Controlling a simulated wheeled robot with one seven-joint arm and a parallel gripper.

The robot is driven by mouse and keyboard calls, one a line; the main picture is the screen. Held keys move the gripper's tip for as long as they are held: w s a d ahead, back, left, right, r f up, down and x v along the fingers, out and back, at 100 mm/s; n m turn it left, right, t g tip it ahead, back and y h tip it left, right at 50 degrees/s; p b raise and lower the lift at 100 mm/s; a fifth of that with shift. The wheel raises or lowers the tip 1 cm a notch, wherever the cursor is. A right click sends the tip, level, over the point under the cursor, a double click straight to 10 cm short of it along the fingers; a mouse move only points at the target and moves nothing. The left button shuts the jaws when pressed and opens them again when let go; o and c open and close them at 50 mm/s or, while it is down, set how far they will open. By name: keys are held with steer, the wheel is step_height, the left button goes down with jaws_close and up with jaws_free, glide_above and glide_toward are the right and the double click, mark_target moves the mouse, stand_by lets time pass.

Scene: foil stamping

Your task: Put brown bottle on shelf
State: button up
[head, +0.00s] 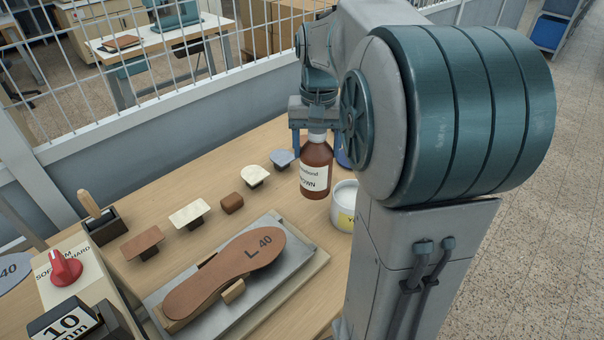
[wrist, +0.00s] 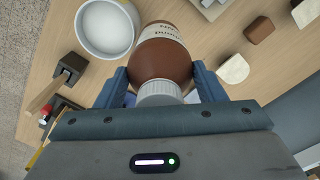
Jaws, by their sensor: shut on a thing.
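The brown bottle (head: 316,177) has a white label and a pale cap, and stands upright at the far right part of the wooden table. My gripper (head: 312,140) is above it, with its blue fingers on either side of the cap and neck. In the wrist view my gripper (wrist: 162,88) is shut around the neck of the bottle (wrist: 165,60), with the ribbed white cap between the fingers. I cannot tell whether the bottle's base touches the table. A rack (head: 556,12) shows at the top right, but I cannot tell whether it is the shelf.
A blue thing (head: 341,153) is mostly hidden there. Several small stamps line the table (head: 175,253). A brown insole (head: 225,273) lies on a grey plate. A barred fence (head: 160,85) stands behind.

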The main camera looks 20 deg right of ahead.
mark_target(316, 169)
steer(key=shift+f, duration=3.2)
steer(key=shift+f, duration=0.2)
steer(key=o, duration=1.8)
steer(key=shift+o, duration=0.3)
steer(key=shift+r, duration=0.1)
